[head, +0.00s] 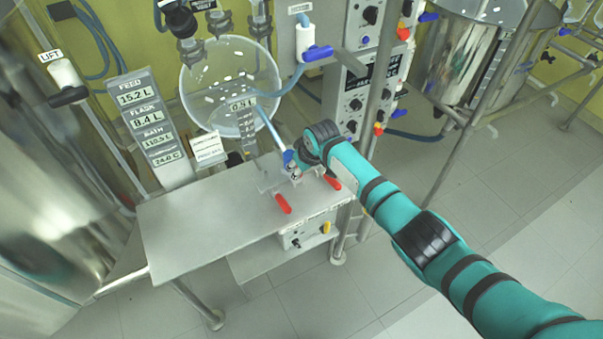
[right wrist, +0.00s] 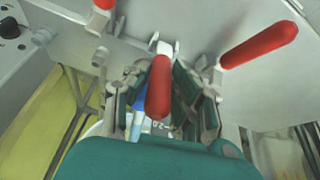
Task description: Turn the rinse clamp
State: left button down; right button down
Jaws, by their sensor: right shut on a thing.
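A row of red-handled clamps sits on the metal bench. My right gripper (head: 297,162) is over the bench's back right part. In the right wrist view my right gripper (right wrist: 160,88) is shut on the middle red clamp handle (right wrist: 158,75), which stands between its two fingers. That held handle is hidden in the head view. A second red handle (head: 282,203) and a third red handle (head: 332,182) show free in the head view. In the wrist view, free red handles lie at right (right wrist: 260,45) and top left (right wrist: 103,4). I cannot read which clamp is rinse. My left gripper is not in view.
A round glass flask (head: 228,85) with white pieces hangs behind the bench (head: 195,222). A blue-and-white tube (head: 268,125) slopes from it towards my gripper. A control box (head: 308,232) is under the bench's front edge. The bench's left half is clear.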

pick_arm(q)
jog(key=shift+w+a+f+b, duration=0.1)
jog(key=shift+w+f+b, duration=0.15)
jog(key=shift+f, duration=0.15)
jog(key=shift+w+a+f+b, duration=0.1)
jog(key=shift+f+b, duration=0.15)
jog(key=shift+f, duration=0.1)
pick_arm(e)
jog(key=shift+w+a+g+h, duration=0.25)
jog(key=shift+w+g+h, duration=0.15)
jog(key=shift+g, duration=0.3)
jog(key=c, duration=1.1)
grip_release()
jog(key=shift+c, duration=0.2)
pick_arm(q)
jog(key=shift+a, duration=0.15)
pick_arm(e)
jog(key=shift+r, duration=0.1)
jog(key=v, duration=1.2)
